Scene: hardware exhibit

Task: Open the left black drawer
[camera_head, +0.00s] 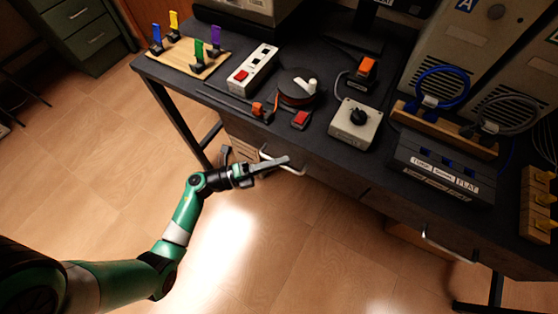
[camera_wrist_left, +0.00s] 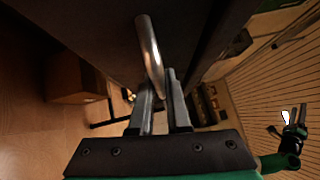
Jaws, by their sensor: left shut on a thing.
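The left black drawer (camera_head: 325,178) is set under the front edge of the dark workbench, and its front looks flush with the bench. Its curved silver handle (camera_head: 295,170) shows in the head view, partly covered by my left gripper (camera_head: 284,161). In the left wrist view, the handle (camera_wrist_left: 149,45) runs down between the two fingers of my left gripper (camera_wrist_left: 160,105), which is shut on it. My right gripper (camera_wrist_left: 294,116) shows small at the right of the left wrist view, away from the drawer. Its opening is too small to tell.
A second drawer handle (camera_head: 445,243) is further right. The workbench top (camera_head: 225,99) carries a power strip (camera_head: 253,68), a wire spool (camera_head: 298,87), a box with a black knob (camera_head: 355,123) and several tools. The wooden floor (camera_head: 280,245) before the bench is clear.

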